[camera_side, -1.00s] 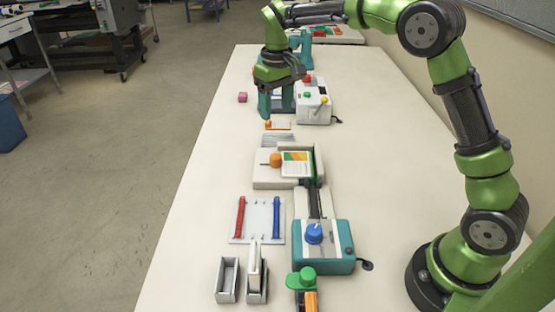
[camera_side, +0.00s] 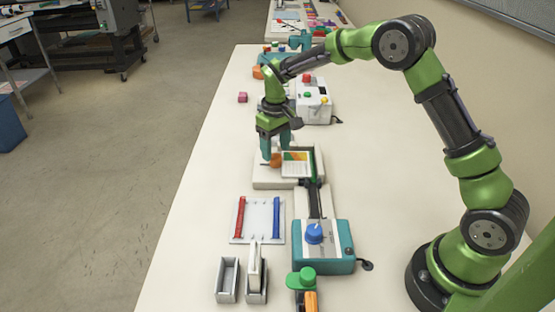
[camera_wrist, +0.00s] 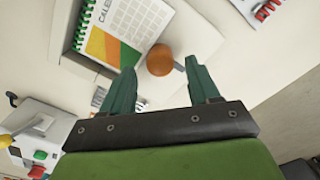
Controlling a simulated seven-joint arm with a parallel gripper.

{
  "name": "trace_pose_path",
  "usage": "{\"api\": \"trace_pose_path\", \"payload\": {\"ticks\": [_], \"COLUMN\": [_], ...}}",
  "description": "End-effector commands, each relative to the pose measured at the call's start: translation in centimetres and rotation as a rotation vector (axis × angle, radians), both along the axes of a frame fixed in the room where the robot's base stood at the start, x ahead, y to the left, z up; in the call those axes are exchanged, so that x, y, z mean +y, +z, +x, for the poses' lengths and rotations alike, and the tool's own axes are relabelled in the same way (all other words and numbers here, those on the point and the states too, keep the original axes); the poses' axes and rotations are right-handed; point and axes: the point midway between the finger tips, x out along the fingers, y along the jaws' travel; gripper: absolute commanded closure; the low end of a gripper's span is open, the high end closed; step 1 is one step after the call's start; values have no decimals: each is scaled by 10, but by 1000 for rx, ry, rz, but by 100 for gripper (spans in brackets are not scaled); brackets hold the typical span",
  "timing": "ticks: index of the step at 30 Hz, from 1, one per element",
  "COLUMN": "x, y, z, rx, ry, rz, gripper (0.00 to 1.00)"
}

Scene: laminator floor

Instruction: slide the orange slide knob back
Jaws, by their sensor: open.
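The orange slide knob (camera_side: 275,160) sits on the left part of a white feeder block (camera_side: 268,179), beside a calendar sheet. In the wrist view the knob (camera_wrist: 160,60) is round and lies ahead of the gap between my two teal fingers. My gripper (camera_side: 276,152) is open above the block, its fingertips close to the knob. In the wrist view the fingertips of my gripper (camera_wrist: 164,72) stand apart, one on each side of the knob's line. I cannot tell whether either finger touches it.
The calendar (camera_side: 297,164) lies in the block, right of the knob. A white box with coloured buttons (camera_side: 313,108) stands behind. In front are a teal machine with a blue dial (camera_side: 338,250) and a tray with red and blue bars (camera_side: 258,222). The table's right side is mostly clear.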

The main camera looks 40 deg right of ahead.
Motion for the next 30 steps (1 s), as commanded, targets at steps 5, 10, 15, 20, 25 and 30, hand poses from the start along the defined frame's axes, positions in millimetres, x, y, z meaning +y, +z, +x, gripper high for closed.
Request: {"api": "trace_pose_path", "payload": {"ticks": [5, 10, 15, 20, 25, 30], "x": [0, 0, 0, 0, 0, 0], "y": [-19, -24, -24, -24, -23, -23], "z": [0, 0, 0, 0, 0, 0], "rx": [0, -1, -1, -1, -1, -1], "ry": [0, 0, 0, 0, 1, 1], "rz": [-1, 0, 0, 0, 0, -1], "gripper": [39, 39, 39, 59, 85, 100]}}
